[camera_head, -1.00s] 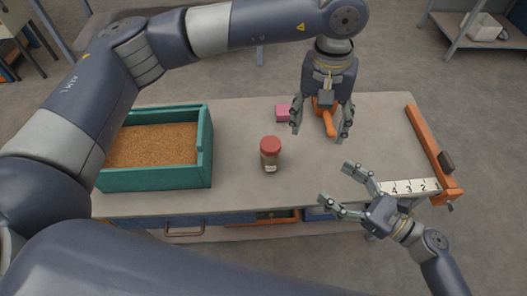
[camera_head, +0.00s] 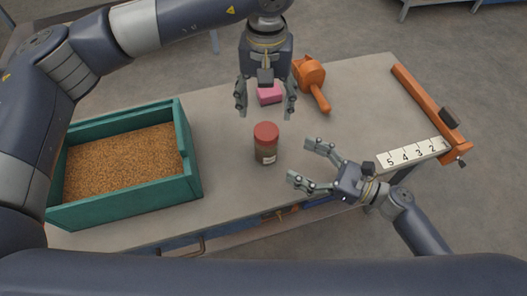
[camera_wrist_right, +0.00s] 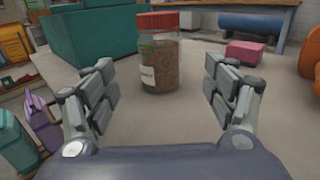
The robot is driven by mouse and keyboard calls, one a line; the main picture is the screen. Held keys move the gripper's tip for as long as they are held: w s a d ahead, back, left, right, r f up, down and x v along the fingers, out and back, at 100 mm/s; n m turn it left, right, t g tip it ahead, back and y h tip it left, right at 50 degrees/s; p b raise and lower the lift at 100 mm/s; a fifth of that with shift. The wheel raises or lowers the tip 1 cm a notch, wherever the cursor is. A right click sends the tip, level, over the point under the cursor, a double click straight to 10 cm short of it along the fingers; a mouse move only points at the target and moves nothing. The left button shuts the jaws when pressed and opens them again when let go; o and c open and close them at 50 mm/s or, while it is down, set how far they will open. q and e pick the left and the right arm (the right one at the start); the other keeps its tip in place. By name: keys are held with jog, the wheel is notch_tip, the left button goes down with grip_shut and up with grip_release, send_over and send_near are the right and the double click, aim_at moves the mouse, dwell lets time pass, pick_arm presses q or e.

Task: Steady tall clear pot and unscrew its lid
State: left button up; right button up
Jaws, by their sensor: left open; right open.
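The tall clear pot (camera_head: 266,152) stands upright on the table with its red lid (camera_head: 266,132) on top. It holds brown contents and has a pale label. In the right wrist view the pot (camera_wrist_right: 160,65) is centred beyond and between the fingers, with the red lid (camera_wrist_right: 158,22) near the top edge. My left gripper (camera_head: 266,110) is open, fingers pointing down, just behind and above the lid, not around it. My right gripper (camera_head: 298,161) is open at the pot's right, its fingers pointing towards the pot and apart from it.
A teal crate (camera_head: 190,160) of brown grain stands at the left. Behind the pot are a pink block (camera_head: 270,95) and an orange tool (camera_head: 311,75). An orange bar (camera_head: 425,100) and a numbered strip (camera_head: 412,153) lie at the right. The table between pot and crate is clear.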

aim_at(266, 131)
pick_arm(q)
jog(key=shift+s+d+f, duration=0.1)
jog(key=shift+d+f, duration=0.05)
pick_arm(e)
jog(key=shift+w+a+f, duration=0.1)
jog(key=shift+w+a, duration=0.15)
jog(key=shift+a, duration=0.15)
jog(key=x, duration=0.9)
jog(key=shift+w+a, duration=0.15)
jog(key=shift+a, duration=0.2)
jog(key=shift+c, duration=0.3)
grip_shut()
pick_arm(q)
jog(key=m, duration=0.4)
jog(key=shift+f, duration=0.1)
jog(key=shift+m, duration=0.3)
jog(key=shift+f, duration=3.9)
